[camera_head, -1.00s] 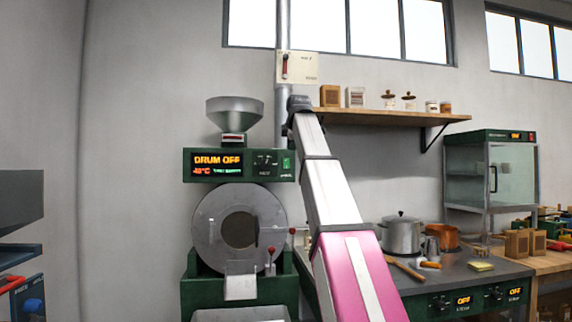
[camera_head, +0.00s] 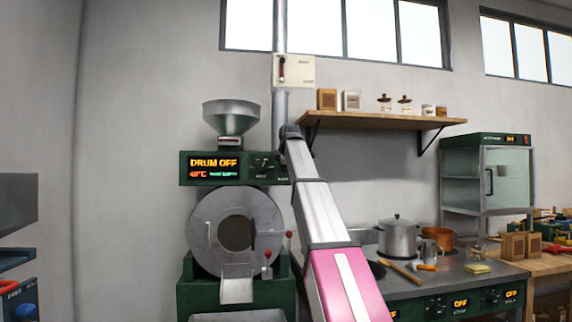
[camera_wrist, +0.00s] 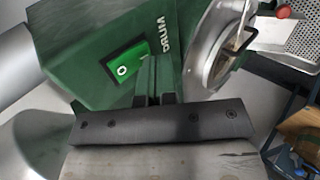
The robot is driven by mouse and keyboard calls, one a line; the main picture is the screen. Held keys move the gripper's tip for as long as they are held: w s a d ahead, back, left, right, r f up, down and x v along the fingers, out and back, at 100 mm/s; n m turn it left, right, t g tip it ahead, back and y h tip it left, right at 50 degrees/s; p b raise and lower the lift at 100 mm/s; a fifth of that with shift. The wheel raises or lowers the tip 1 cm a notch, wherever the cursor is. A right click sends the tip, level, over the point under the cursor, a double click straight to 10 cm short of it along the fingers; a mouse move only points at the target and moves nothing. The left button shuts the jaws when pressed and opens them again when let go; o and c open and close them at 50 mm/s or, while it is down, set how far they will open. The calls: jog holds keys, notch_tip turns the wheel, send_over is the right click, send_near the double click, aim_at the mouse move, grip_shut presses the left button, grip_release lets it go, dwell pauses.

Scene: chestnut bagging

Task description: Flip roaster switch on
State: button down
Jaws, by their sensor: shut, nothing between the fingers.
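The roaster (camera_head: 238,232) stands left of centre in the head view. Its green control box (camera_head: 186,168) shows "DRUM OFF" in orange. The roaster switch is hidden behind my arm's end there. In the wrist view the switch (camera_wrist: 124,70) is a bright green rocker marked "O", beside the word "DRUM". My gripper (camera_wrist: 152,66) is shut and empty, its narrow fingers just right of the switch in that view. I cannot tell whether they touch the box or the switch. The fingers do not show clearly in the head view.
A steel hopper (camera_head: 231,118) sits above the control box. A wall shelf (camera_head: 385,120) with jars is right of my arm. A pot (camera_head: 398,238) and a copper pan (camera_head: 437,238) stand on the counter. A glass cabinet (camera_head: 488,175) stands at the right.

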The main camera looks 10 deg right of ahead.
jog(key=shift+w+f, duration=0.1)
jog(key=shift+w, duration=0.55)
jog(key=shift+w, duration=0.25)
jog(key=shift+w+r, duration=0.1)
jog(key=shift+r, duration=0.75)
